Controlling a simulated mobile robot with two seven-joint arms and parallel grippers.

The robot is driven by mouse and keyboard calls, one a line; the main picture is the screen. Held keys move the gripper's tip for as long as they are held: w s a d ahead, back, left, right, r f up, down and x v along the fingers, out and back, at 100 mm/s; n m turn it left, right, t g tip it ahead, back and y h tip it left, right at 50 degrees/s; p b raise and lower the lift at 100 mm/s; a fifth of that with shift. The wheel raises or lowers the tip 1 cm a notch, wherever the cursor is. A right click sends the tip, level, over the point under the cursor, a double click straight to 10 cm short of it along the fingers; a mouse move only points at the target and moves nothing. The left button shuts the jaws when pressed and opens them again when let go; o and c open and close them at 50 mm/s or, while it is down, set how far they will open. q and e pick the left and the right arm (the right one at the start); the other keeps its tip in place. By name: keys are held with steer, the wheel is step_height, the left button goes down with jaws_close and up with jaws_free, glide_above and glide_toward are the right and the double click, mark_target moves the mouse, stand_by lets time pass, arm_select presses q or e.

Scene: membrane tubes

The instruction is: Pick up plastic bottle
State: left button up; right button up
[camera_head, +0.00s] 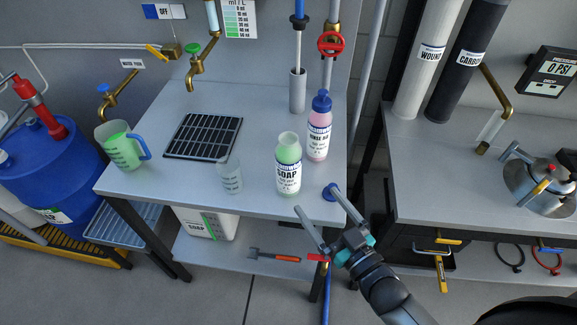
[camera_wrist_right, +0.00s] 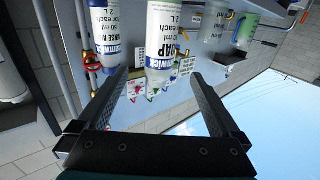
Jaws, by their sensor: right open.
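A clear bottle labelled SOAP (camera_head: 289,168), with green contents and an open-looking top, stands upright near the front edge of the bench. A pink bottle labelled RINSE (camera_head: 319,132), with a blue cap, stands behind it to the right. My right gripper (camera_head: 316,198) is open and empty at the bench's front right corner, in front of the soap bottle and apart from it. In the right wrist view the soap bottle (camera_wrist_right: 172,38) appears inverted, beyond the spread fingers, with the rinse bottle (camera_wrist_right: 100,38) to its left. My left gripper is out of view.
A clear beaker (camera_head: 230,176) stands just left of the soap bottle. A green-filled jug (camera_head: 122,150) and a black drain grate (camera_head: 204,136) lie farther left. A grey cylinder (camera_head: 297,92) stands behind. A second bench (camera_head: 420,180) lies right, across a gap.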

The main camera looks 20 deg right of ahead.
mark_target(288, 161)
steer(key=x, duration=1.4)
steer(key=shift+w+a+f+b, duration=0.15)
steer(key=shift+w+b, duration=0.05)
steer(key=shift+b, duration=0.15)
steer(key=shift+c, duration=0.4)
jaws_close()
